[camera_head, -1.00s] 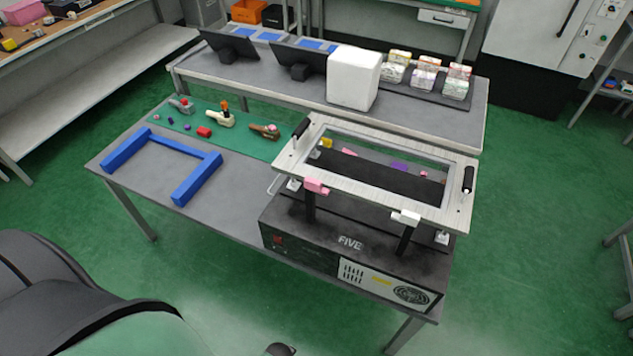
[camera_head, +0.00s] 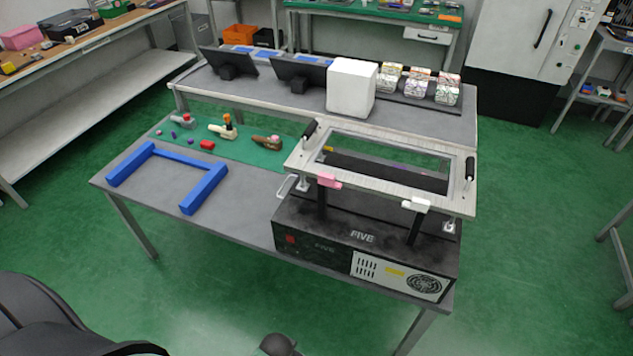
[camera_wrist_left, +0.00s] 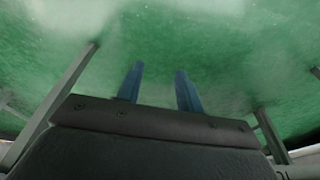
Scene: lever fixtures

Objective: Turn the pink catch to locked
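The pink catch (camera_head: 328,181) sits on the front edge of a pale metal frame (camera_head: 388,188), near its left end. The frame stands on posts over a black box marked FIVE (camera_head: 345,238). A white catch (camera_head: 415,204) sits farther right on the same edge. My left gripper (camera_wrist_left: 160,85) shows only in the left wrist view, with its two blue fingers apart and nothing between them, against the green floor. It is away from the pink catch, which that view does not show. My right gripper is not in view.
The grey table (camera_head: 240,225) carries the box, a blue U-shaped bracket (camera_head: 205,188) and a green mat (camera_head: 180,145) with small parts. Black handles (camera_head: 469,169) stand up at the frame's ends. A rear bench holds a white block (camera_head: 351,88). Open green floor lies in front.

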